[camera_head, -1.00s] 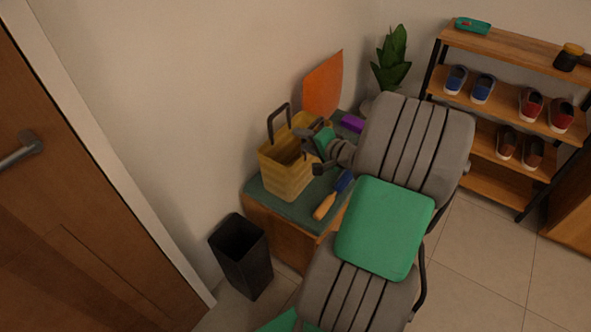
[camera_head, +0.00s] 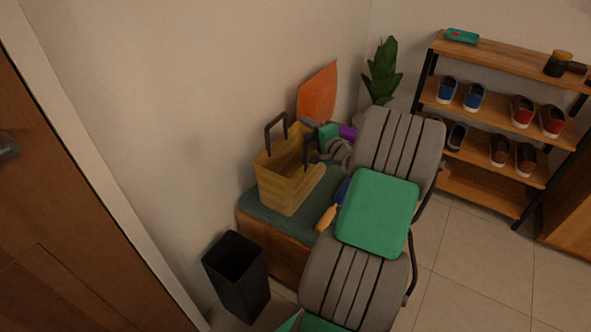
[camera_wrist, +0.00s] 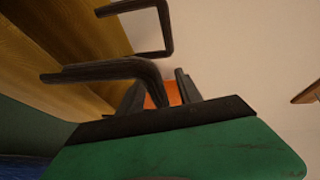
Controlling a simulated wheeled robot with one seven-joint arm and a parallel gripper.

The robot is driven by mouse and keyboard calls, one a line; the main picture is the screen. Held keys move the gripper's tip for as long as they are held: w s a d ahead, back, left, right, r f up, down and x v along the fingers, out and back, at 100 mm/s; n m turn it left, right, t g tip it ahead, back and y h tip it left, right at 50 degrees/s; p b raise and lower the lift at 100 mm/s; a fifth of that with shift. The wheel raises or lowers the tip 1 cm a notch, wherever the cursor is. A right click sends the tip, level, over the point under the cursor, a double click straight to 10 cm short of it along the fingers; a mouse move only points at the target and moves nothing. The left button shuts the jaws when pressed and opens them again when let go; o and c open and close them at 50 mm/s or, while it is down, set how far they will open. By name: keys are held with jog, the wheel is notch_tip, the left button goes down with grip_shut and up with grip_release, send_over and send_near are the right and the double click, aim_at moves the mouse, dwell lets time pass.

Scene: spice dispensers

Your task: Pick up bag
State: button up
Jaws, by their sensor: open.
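The bag (camera_head: 289,190) is a yellow-tan open-topped tote with two dark upright handles. It stands upright on a green-topped bench (camera_head: 258,211) against the wall. In the wrist view, the bag's side (camera_wrist: 75,30) fills the upper left, and both handles reach in from the left. My gripper (camera_head: 315,153) is just right of the bag at the height of its handles, partly hidden by the nearer handle and my arm. In the wrist view, the dark fingers of my gripper (camera_wrist: 160,93) are apart. The end of the nearer handle (camera_wrist: 110,70) appears between or just before them; contact cannot be told.
A blue brush with a wooden handle (camera_head: 327,218) and a purple item (camera_head: 347,133) lie on the bench. An orange panel (camera_head: 318,94) and a plant (camera_head: 383,72) stand behind. A black bin (camera_head: 237,277) is in front. A shoe rack (camera_head: 500,113) stands right.

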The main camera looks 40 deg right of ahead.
grip_shut()
dwell(0.3)
jog(key=shift+r, duration=0.15)
dwell(0.3)
